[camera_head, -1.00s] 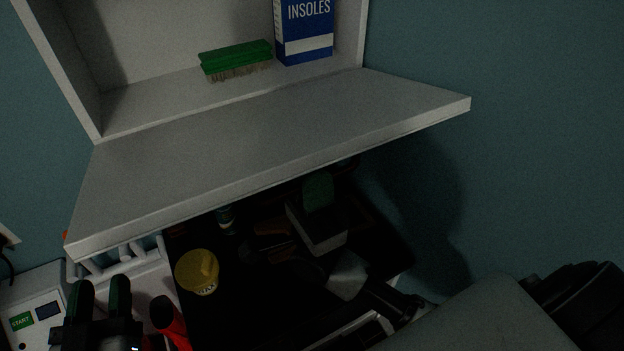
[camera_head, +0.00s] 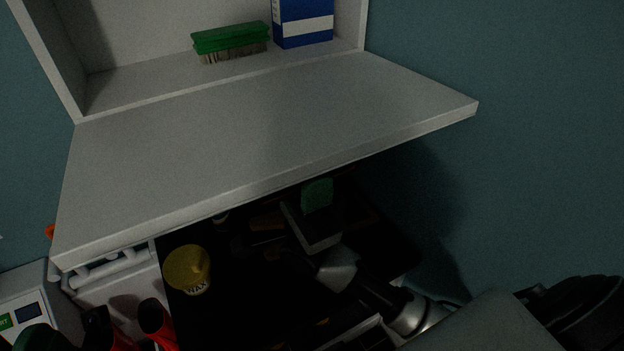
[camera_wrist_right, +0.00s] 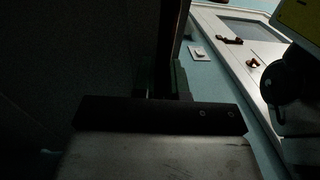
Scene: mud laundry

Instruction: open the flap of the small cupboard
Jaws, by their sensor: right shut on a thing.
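The small cupboard (camera_head: 130,95) is white, and its flap (camera_head: 260,140) is folded down and sticks out about level toward me. My right gripper (camera_head: 317,193) is in shadow just under the flap's front edge, its green fingertip pointing up. In the right wrist view its fingers (camera_wrist_right: 167,85) are close together on a dark narrow part, apparently the flap's handle, which is hidden in the head view. Of my left gripper only a dark green fingertip (camera_head: 35,338) seems to show at the bottom left, so its opening is hidden.
Inside the cupboard are a green brush (camera_head: 230,40) and a blue box (camera_head: 303,25). Below the flap are a yellow wax tin (camera_head: 187,268), red and black objects (camera_head: 157,322) and a white device (camera_head: 28,303). Blue wall borders the right side.

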